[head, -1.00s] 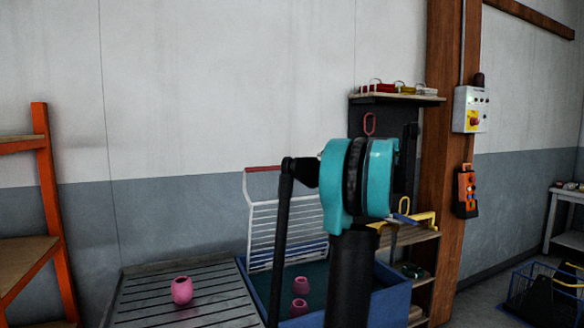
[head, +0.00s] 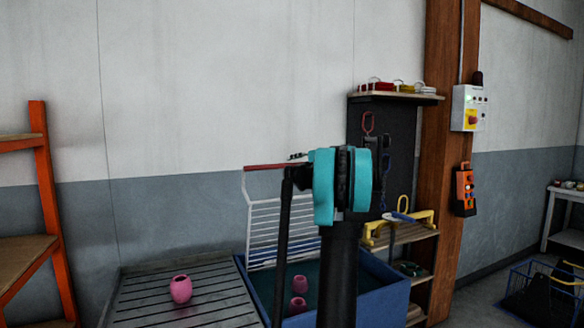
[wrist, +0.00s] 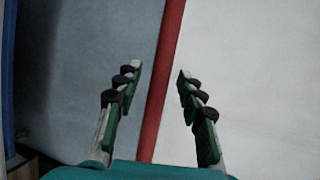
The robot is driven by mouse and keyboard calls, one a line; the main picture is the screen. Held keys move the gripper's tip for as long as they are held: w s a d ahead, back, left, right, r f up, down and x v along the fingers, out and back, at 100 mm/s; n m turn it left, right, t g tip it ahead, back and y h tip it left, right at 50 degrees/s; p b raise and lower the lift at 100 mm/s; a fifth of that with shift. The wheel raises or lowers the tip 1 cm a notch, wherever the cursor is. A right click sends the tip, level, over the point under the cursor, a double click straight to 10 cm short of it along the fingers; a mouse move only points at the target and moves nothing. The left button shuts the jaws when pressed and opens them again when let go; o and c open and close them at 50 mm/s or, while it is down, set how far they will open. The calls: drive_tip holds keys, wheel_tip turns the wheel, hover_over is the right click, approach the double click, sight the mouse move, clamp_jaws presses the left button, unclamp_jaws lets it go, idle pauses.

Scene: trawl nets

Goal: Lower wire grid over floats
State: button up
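The white wire grid (head: 268,228) stands raised at the back of the blue tank (head: 384,300), with a red bar (head: 265,167) along its top. Two pink floats, one farther back (head: 300,283) and one nearer (head: 298,305), sit inside the tank below it. In the wrist view my gripper (wrist: 158,76) is open, with the red bar (wrist: 168,50) running between its fingers. Neither finger appears to touch the bar. In the head view my arm hides most of the gripper and the right part of the grid.
A third pink float (head: 181,289) rests on the slatted metal table (head: 150,315) left of the tank. An orange rack (head: 50,200) stands at the far left. Wooden shelves (head: 412,236) with a yellow-handled tool stand behind the tank at right, beside a wooden post (head: 437,190).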

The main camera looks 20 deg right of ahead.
drive_tip(key=shift+w+a+f, duration=0.15)
drive_tip(key=shift+w+a, duration=0.15)
drive_tip(key=shift+w, duration=0.25)
drive_tip(key=shift+c, duration=0.6)
clamp_jaws()
